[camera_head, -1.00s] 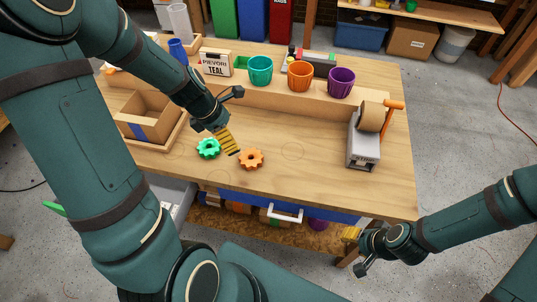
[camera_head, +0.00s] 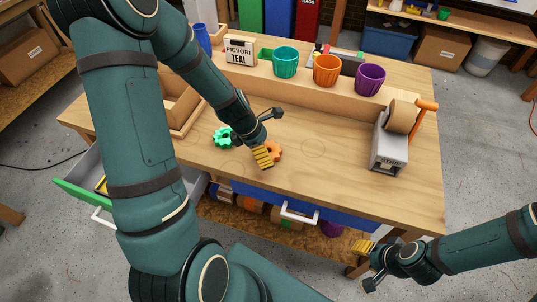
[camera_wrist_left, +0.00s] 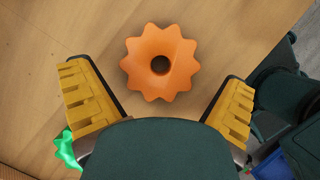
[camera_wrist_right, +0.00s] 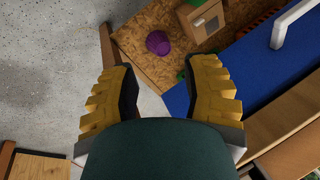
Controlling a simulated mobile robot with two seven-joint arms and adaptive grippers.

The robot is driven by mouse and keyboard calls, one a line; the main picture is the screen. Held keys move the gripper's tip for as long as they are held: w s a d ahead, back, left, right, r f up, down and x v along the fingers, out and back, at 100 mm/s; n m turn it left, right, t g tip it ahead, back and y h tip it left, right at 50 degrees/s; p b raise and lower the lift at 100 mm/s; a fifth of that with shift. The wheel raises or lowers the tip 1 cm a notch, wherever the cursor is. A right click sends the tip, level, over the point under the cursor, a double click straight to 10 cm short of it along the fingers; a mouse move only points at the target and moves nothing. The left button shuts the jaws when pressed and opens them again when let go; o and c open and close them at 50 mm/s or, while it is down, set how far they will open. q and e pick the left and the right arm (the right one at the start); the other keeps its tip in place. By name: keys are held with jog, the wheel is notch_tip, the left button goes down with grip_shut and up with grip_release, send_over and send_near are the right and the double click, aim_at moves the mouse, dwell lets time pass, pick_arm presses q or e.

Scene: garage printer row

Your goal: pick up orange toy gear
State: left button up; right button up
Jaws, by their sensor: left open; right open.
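The orange toy gear (camera_head: 275,152) lies flat on the wooden workbench, partly hidden behind my left gripper in the head view. In the left wrist view the whole orange gear (camera_wrist_left: 160,62) shows, with its dark centre hole, just ahead of the fingertips and midway between them. My left gripper (camera_head: 266,140) is open and empty; its yellow fingers (camera_wrist_left: 160,100) stand apart on either side of the gear's line. A green toy gear (camera_head: 224,137) lies left of the orange one. My right gripper (camera_head: 366,262) is open and empty, off the bench's front edge.
Teal (camera_head: 286,61), orange (camera_head: 327,70) and purple (camera_head: 370,79) cups stand at the back of the bench (camera_head: 330,190). A grey dispenser (camera_head: 388,150) with a tape roll stands at the right. An open drawer with a green front (camera_head: 84,200) juts out at the left.

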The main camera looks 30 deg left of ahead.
pick_arm(q)
jog(key=shift+x, duration=0.8)
jog(key=shift+r, duration=0.1)
pick_arm(e)
jog(key=shift+w+f, duration=0.1)
jog(key=shift+f, duration=0.2)
pick_arm(q)
jog(key=shift+c, duration=0.3)
jog(key=c, duration=1.1)
jog(key=shift+o, duration=0.2)
